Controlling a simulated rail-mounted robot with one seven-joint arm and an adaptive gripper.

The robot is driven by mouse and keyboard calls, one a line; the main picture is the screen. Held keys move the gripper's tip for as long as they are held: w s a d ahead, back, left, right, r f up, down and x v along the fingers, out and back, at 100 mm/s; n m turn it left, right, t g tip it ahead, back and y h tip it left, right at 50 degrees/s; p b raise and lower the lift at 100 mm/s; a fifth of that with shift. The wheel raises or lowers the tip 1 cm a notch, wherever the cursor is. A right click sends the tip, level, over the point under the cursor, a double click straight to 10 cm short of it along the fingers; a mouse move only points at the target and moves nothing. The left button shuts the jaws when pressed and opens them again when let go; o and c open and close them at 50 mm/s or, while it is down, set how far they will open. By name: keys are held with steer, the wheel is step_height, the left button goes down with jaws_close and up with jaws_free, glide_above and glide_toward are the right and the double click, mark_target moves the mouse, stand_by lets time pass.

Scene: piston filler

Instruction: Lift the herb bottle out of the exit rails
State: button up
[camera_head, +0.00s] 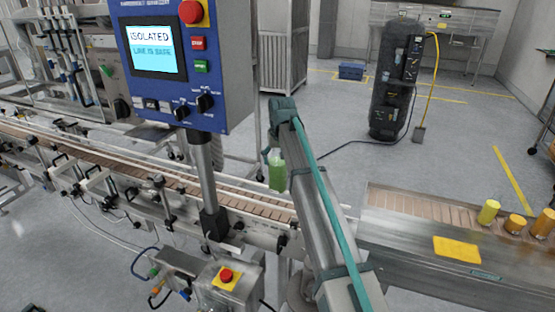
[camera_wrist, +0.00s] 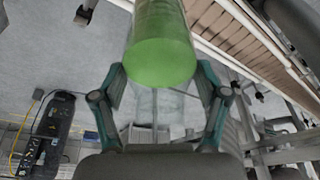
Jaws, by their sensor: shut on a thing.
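The herb bottle (camera_head: 277,173) is green and looks upright in the head view, beside the far edge of the conveyor's exit rails (camera_head: 262,207). Its lower end appears clear of the belt, though the exact gap is hard to judge. My gripper (camera_head: 272,155) is at the bottle's upper part, partly hidden by my own arm. In the wrist view the green bottle (camera_wrist: 162,40) fills the top middle, between the two fingers of my gripper (camera_wrist: 160,82), which is shut on it. The rails (camera_wrist: 245,40) run past on the right there, apart from the bottle.
A blue control panel (camera_head: 185,60) on a post stands left of the bottle. Yellow and orange containers (camera_head: 489,212) stand on the right conveyor section (camera_head: 400,225). A black tower (camera_head: 395,80) with a yellow cable stands behind. Open floor lies beyond the conveyor.

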steer(key=shift+r+p, duration=1.85)
steer(key=shift+r, duration=2)
steer(key=shift+f+b, duration=0.2)
steer(key=shift+b, duration=0.1)
